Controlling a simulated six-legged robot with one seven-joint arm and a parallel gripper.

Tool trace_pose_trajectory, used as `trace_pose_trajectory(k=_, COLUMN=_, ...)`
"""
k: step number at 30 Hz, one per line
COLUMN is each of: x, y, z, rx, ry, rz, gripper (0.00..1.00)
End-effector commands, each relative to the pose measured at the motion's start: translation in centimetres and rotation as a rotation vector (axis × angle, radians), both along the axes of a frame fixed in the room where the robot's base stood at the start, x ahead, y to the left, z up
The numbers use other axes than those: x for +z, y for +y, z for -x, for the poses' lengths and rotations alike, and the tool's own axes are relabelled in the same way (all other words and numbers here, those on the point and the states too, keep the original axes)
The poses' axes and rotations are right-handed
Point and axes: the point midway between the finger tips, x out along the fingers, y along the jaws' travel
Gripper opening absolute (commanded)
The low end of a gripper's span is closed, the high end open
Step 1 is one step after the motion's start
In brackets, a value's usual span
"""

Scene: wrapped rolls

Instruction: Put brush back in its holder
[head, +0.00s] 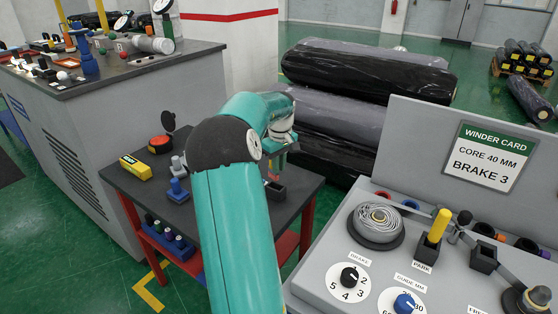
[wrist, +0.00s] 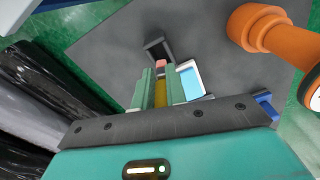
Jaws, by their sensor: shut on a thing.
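My gripper (wrist: 161,88) is shut on the brush (wrist: 160,93), whose yellowish handle and pink end show between the green fingers in the wrist view. The pink end points toward a dark open holder (wrist: 157,46) on the small dark table. In the head view the holder (head: 277,193) stands at the table's right side, with a reddish part of the brush (head: 273,178) just above it. My gripper (head: 279,158) is partly hidden behind my teal arm there. I cannot tell whether the brush touches the holder.
A yellow box (head: 136,167), a red round item (head: 160,144) and a blue item (head: 178,189) stand left on the small table (head: 207,205). Black wrapped rolls (head: 365,72) lie behind it. A grey winder panel (head: 345,245) stands right. A white-and-blue piece (wrist: 189,80) lies beside my fingers.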

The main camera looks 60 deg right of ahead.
Motion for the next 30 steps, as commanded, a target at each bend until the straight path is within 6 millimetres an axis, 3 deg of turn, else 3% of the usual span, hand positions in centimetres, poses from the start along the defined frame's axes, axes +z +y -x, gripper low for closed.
trace_pose_trajectory(k=30, x=-0.23, y=0.19, z=0.80, rx=0.000, ry=0.001, rz=0.000, gripper=0.00)
